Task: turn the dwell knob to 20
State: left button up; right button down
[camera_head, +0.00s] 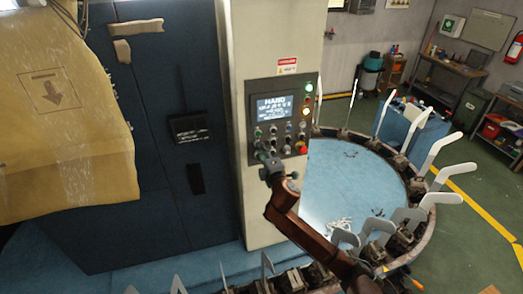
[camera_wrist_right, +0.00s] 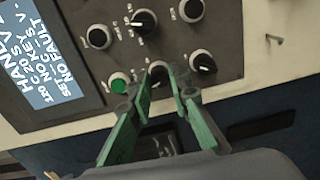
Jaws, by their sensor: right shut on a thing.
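The control panel (camera_head: 283,118) is on the cream column, with a lit screen (camera_head: 272,106) above several knobs. My right gripper (camera_head: 268,163) reaches up to the panel's lower edge. In the right wrist view the green fingers of my right gripper (camera_wrist_right: 158,80) are closed around a dark knob (camera_wrist_right: 158,69) in the lower row. The fingers hide much of this knob, and its label and pointer cannot be read. The screen (camera_wrist_right: 45,58) also shows there, turned sideways, with "HAND" and "NO FAULT" legible. My left gripper is not in view.
A green button (camera_wrist_right: 119,84) sits just left of the held knob, and another black knob (camera_wrist_right: 203,63) is to its right. A black knob (camera_wrist_right: 145,22) is above. A round machine ring (camera_head: 424,190) with upright white boards stands right of the column.

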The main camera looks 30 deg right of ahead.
jog(key=shift+n, duration=0.5)
jog(key=c, duration=1.8)
grip_release()
jog(key=v, duration=1.2)
jog(key=shift+r, duration=0.1)
